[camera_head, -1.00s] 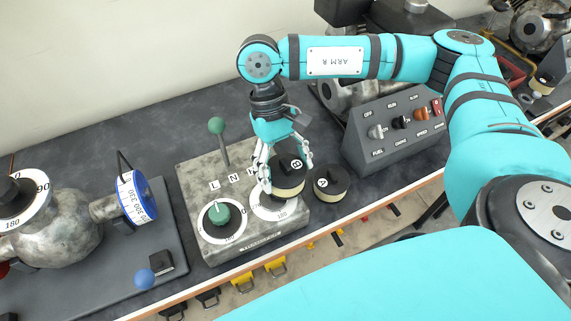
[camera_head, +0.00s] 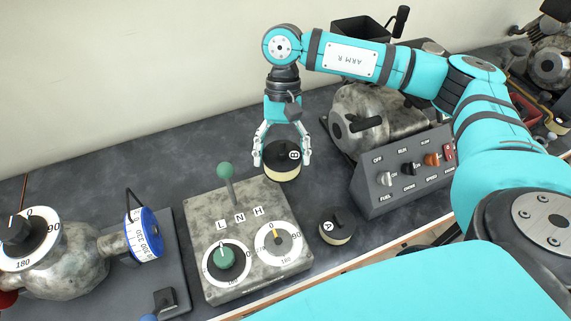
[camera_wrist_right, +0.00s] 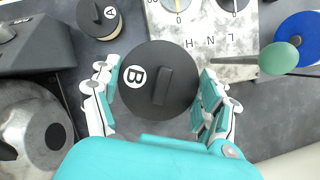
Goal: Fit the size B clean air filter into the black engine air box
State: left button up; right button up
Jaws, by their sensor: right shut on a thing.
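The size B filter (camera_head: 283,172) is a round piece with a black top, a cream side band and a white "B" label. My right gripper (camera_head: 282,158) is shut on it, one finger at each side. The filter looks upright, behind the grey lever panel; I cannot tell its height over the bench. In the right wrist view the filter (camera_wrist_right: 180,112) lies between the fingers (camera_wrist_right: 157,88), its "B" and raised grip bar showing. A black open-topped box (camera_head: 350,28), apparently the air box, stands on the engine at the back, partly hidden by my right arm.
A smaller filter marked "A" (camera_head: 337,232) stands near the bench's front edge. The grey lever panel (camera_head: 205,285) has a green-knobbed lever (camera_head: 226,172). A switch box (camera_head: 375,205) stands before the engine (camera_head: 355,130).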

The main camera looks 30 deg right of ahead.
jog(key=w+d+r+m+t+p, duration=0.4)
jog(key=w+d+r+m+p, duration=0.35)
jog(key=d+r+m, duration=0.35)
jog(key=w+d+r+m+t+p, duration=0.4)
jog(key=w+d+r+m+p, duration=0.45)
jog(key=m, duration=0.55)
jog(key=s+d+r+m+h+p, duration=0.1)
jog(key=d+r+m+h+p, duration=0.2)
jog(key=d+m, duration=0.45)
jog(key=f+b, duration=0.1)
jog(key=d+f+n+b, duration=0.1)
jog(key=d+f+b, duration=0.1)
jog(key=shift+s+f+n+b, duration=0.15)
jog(key=shift+s+n+b, duration=0.1)
jog(key=shift+n+b, duration=0.1)
jog(key=shift+r+t, duration=0.2)
jog(key=shift+t, duration=0.1)
jog(key=shift+a, duration=0.1)
jog(key=shift+s+f, duration=0.1)
jog(key=shift+f, duration=0.05)
jog(key=shift+f, duration=0.25)
